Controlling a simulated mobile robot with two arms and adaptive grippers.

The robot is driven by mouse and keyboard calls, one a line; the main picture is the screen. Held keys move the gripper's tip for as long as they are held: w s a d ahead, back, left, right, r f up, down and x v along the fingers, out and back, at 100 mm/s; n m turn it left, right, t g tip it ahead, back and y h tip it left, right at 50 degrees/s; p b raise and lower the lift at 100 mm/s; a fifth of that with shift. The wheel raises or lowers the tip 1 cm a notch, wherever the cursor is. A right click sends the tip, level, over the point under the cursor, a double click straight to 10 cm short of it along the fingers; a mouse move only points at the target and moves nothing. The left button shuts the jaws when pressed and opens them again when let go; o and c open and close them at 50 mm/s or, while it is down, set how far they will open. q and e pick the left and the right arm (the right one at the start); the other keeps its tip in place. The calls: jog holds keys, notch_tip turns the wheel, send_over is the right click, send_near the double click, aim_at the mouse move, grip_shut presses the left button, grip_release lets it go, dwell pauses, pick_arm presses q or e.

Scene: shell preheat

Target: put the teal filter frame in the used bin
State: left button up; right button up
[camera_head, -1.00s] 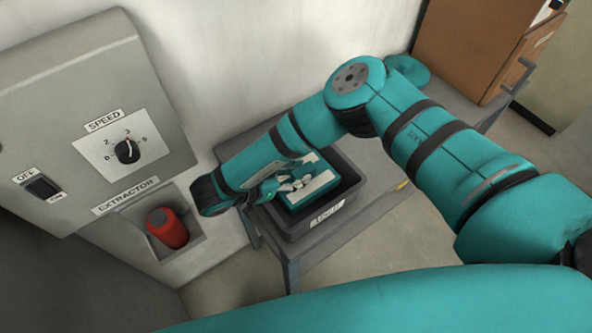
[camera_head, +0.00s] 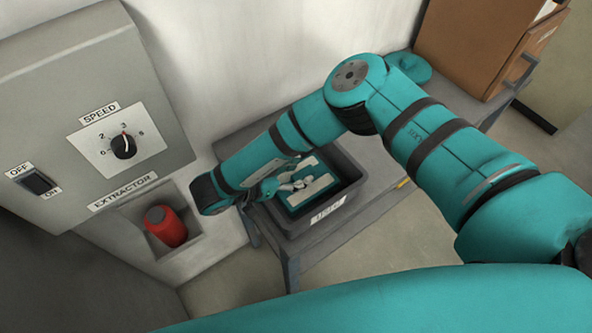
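The teal filter frame (camera_head: 318,187), with a pale panel inside its teal border, lies inside the dark grey bin (camera_head: 350,193). The bin has a white label on its front, too blurred to read. My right gripper (camera_head: 294,186) is over the middle of the frame, inside the bin's opening. Its fingers are small and partly hidden by the wrist, but they look open, with the frame lower than they are. My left gripper is not in view.
The bin stands on a grey metal table (camera_head: 381,180) against the wall. A brown cabinet (camera_head: 475,45) is at the back right. A grey control panel (camera_head: 85,100) with a speed knob is at left, above a red cylinder (camera_head: 166,227) in a recess.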

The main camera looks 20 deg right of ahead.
jog(key=shift+o, duration=0.3)
jog(key=shift+r, duration=0.1)
jog(key=shift+r+p, duration=0.25)
jog(key=shift+p, duration=0.15)
jog(key=shift+r+p, duration=0.5)
jog(key=shift+p, duration=0.1)
jog(key=b+v, duration=0.4)
jog(key=v, duration=0.8)
jog(key=shift+f, duration=0.3)
jog(key=shift+a, duration=0.1)
